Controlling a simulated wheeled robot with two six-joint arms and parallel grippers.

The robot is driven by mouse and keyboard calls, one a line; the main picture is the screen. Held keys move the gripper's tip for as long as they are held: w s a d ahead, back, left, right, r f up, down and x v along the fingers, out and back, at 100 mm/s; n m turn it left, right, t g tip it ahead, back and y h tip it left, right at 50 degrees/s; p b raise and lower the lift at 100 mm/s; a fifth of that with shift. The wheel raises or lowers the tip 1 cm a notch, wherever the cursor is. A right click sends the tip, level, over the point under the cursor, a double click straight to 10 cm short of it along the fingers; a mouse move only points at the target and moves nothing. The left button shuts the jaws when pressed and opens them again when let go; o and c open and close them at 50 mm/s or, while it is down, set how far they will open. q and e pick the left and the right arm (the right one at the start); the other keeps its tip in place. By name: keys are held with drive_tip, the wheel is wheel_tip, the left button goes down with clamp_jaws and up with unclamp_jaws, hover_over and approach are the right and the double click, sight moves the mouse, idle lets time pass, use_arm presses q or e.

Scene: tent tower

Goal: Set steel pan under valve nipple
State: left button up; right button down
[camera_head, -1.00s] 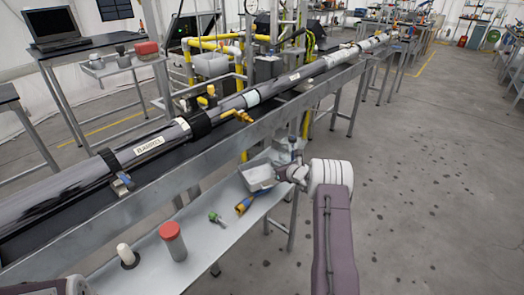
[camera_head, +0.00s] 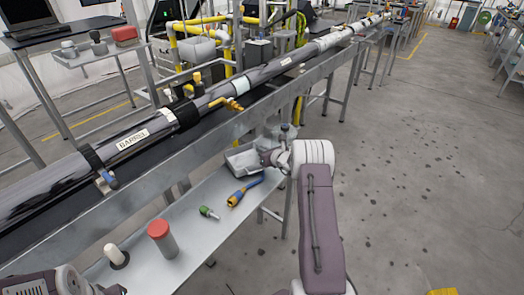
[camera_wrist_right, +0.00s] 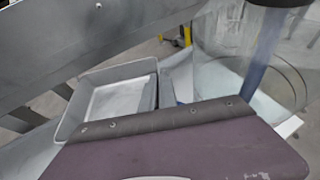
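The steel pan (camera_head: 243,162) is a shallow grey rectangular tray at the far end of the low metal shelf, below the pipe bench. It also shows in the right wrist view (camera_wrist_right: 72,118), open side up and empty. My right gripper (camera_head: 268,156) is at the pan's right side. A dark finger-like part (camera_wrist_right: 146,92) lies along the pan's right wall, but the grip itself is hidden. A brass valve (camera_head: 229,103) projects from the front of the barrel pipe, above and left of the pan. Its nipple is too small to make out. Only part of my left arm shows, at lower left.
On the low shelf (camera_head: 180,208) stand a red-capped jar (camera_head: 162,240) and a white-topped cylinder (camera_head: 116,256). A green-ended tool (camera_head: 208,212) and a yellow-and-blue tool (camera_head: 243,191) lie nearer the pan. The bench's front rail (camera_head: 130,215) runs above the shelf.

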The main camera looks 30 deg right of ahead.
use_arm(q)
drive_tip(key=shift+f, duration=0.25)
use_arm(e)
drive_tip(key=shift+w+f, duration=0.1)
drive_tip(key=shift+f, duration=0.1)
use_arm(q)
drive_tip(key=shift+f+b, duration=0.2)
drive_tip(key=shift+b, duration=0.15)
use_arm(e)
drive_tip(key=shift+f, duration=0.1)
use_arm(q)
drive_tip(key=shift+f, duration=0.15)
use_arm(e)
drive_tip(key=shift+f, duration=0.1)
drive_tip(key=c, duration=1.7)
unclamp_jaws()
